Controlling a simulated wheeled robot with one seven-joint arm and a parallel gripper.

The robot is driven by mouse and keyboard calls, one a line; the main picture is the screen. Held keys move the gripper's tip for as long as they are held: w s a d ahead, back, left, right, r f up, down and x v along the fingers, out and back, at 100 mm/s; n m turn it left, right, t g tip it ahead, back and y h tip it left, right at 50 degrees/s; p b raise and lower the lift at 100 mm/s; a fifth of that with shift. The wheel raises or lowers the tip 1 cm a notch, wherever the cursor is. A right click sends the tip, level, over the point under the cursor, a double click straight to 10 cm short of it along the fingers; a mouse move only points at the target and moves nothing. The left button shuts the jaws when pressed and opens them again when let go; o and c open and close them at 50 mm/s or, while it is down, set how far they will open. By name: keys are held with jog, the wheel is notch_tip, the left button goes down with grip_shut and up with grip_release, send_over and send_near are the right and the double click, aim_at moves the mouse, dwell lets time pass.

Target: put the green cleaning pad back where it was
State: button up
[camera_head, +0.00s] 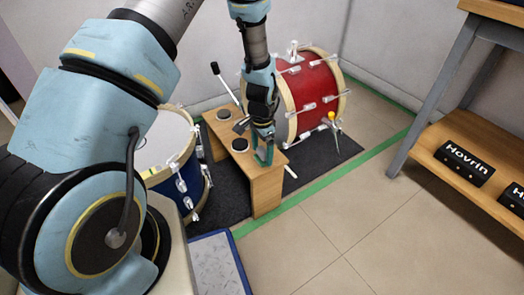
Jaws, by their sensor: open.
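The wooden bench (267,186) stands in front of the red drum. My gripper (264,146) points down over the near right end of its top. The green pad (264,156) shows as a small green shape right at the fingertips, at the bench top. My gripper is open. The fingers partly hide the pad, and I cannot tell whether they touch it. Two dark round pads lie on the bench: one near the middle (240,145) and one toward the far left end (223,114). A small grey item (241,125) lies between them, close to my gripper.
A red drum (312,95) stands right behind the bench, and a blue drum (185,170) stands to its left. A dark mat (327,150) lies under them. The tiled floor at front right is clear.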

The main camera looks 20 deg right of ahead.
aim_at(262, 150)
jog(key=shift+r, duration=0.1)
notch_tip(262, 150, up, 12)
jog(key=p, duration=0.3)
jog(key=w+a+r+n+t, duration=0.1)
jog(key=a+r+n, duration=0.4)
jog(key=a, duration=0.4)
jog(key=w+a+r+n, duration=0.1)
jog(key=a+r+n, duration=0.2)
jog(key=a+r, duration=0.5)
jog(key=s+a+r+n, duration=0.2)
jog(key=s+a+n, duration=0.1)
jog(key=a, duration=0.3)
jog(key=s+a+r+n, duration=0.3)
jog(key=a, duration=0.4)
jog(key=shift+n+t, duration=0.3)
notch_tip(262, 150, up, 29)
jog(key=p, duration=2.9)
